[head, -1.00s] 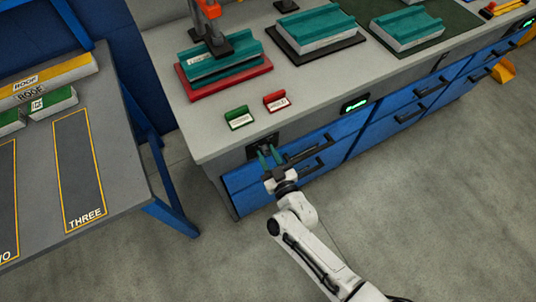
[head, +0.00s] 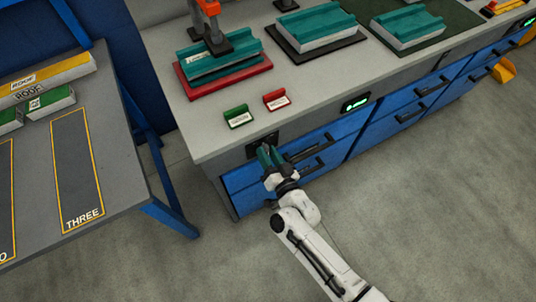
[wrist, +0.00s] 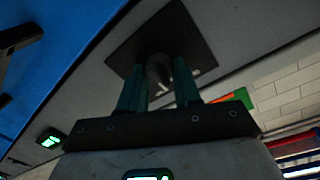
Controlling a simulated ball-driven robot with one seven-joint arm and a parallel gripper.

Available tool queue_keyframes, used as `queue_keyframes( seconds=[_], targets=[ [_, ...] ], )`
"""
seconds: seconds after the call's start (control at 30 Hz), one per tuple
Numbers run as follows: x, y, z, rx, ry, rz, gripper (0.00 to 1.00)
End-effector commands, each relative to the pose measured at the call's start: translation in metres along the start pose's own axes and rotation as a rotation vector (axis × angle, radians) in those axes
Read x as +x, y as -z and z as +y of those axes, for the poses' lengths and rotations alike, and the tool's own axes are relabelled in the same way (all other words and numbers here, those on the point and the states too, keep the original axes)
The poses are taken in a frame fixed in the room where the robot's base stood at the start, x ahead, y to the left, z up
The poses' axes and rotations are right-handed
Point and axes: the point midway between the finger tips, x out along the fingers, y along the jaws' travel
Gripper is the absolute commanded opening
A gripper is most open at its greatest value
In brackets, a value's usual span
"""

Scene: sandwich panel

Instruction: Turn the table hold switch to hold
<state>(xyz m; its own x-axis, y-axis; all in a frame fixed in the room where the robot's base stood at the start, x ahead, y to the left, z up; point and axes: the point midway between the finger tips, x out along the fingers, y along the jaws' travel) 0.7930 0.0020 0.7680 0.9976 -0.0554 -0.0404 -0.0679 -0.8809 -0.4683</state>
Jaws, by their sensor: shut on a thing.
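The hold switch is a grey knob (wrist: 158,72) on a dark square plate (wrist: 186,32) on the bench front, under the counter edge. The plate also shows in the head view (head: 262,143), where my gripper mostly hides the knob. My gripper (head: 266,151) has teal fingers and reaches the plate from the front. In the wrist view, the two fingers (wrist: 160,85) stand on either side of the knob and are shut on it. Pale marks show on the plate beside the knob, but I cannot read them or tell the knob's exact setting.
Blue drawers with dark handles (head: 322,165) lie right beside my gripper. A lit green display (head: 355,104) is on the bench front. Green (head: 238,116) and red (head: 276,99) label blocks stand on the counter (head: 310,105) above. A grey table (head: 125,178) stands at the left. The floor in front is clear.

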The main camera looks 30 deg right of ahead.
Motion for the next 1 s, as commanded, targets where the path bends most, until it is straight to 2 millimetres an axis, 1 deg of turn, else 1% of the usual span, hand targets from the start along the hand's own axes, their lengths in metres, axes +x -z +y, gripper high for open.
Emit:
queue_keyframes(
  seconds=[0.3,0.5,0.7,1.0],
  targets=[
    [0.0003,0.0001,0.0018,0.289,0.002,-0.018,0.02],
    [0.0001,0.0001,0.0021,0.436,0.004,-0.028,0.02],
    [0.0000,0.0003,0.0024,0.537,0.004,-0.036,0.02],
    [0.0001,0.0011,0.0026,0.604,0.005,-0.040,0.02]
  ],
)
